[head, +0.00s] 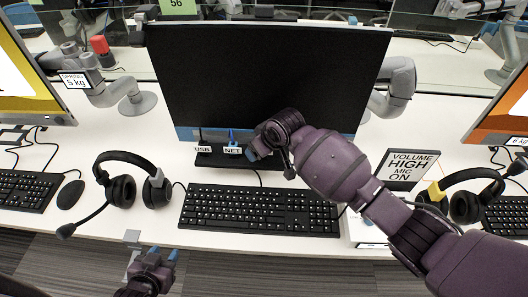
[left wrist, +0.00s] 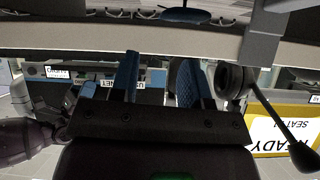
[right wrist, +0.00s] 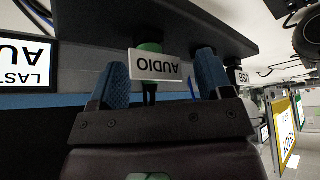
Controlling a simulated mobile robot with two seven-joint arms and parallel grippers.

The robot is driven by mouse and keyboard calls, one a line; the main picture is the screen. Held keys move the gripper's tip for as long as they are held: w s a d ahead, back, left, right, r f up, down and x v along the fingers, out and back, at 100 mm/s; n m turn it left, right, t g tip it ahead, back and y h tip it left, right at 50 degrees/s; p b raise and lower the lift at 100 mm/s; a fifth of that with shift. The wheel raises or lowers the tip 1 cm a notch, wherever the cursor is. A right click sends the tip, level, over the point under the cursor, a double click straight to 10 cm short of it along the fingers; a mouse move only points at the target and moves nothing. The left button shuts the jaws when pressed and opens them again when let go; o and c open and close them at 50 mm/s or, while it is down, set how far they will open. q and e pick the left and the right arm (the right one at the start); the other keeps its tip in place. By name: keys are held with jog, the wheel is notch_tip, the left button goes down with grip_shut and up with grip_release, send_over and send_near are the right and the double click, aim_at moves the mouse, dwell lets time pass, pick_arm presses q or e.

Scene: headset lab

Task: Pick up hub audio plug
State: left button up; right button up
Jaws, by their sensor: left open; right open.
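The hub audio plug (right wrist: 149,47) appears in the right wrist view as a green piece at the dark hub (right wrist: 190,22). An upside-down AUDIO label (right wrist: 154,66) covers part of it, and a dark stem shows past the label. My right gripper (right wrist: 162,80) is open, its blue fingers on either side of the label, apart from the plug. In the head view my right gripper (head: 263,148) is at the monitor's foot and hides the plug. My left gripper (head: 162,254) is open and empty below the desk's front edge; it also shows in the left wrist view (left wrist: 160,82).
USB (head: 203,149) and NET (head: 233,150) labels stand left of my right gripper. A keyboard (head: 258,209) lies in front, with headsets (head: 124,190) on both sides. The monitor (head: 265,80) stands behind. A volume sign (head: 408,168) is on the right.

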jog(key=c, duration=1)
jog(key=shift+r, duration=0.1)
jog(key=shift+r, duration=0.25)
notch_tip(320, 180, up, 4)
jog(key=shift+f+p, duration=0.25)
jog(key=shift+p, duration=0.15)
jog(key=shift+s+d+f+p, duration=0.15)
jog(key=shift+s+d+p, duration=0.25)
jog(key=shift+s+d, duration=2.8)
jog(key=shift+s+d+f+p, duration=0.15)
jog(key=shift+s+d+p, duration=0.25)
jog(key=shift+s+d, duration=2.8)
jog(key=shift+w+d, duration=0.2)
jog(key=shift+w, duration=0.05)
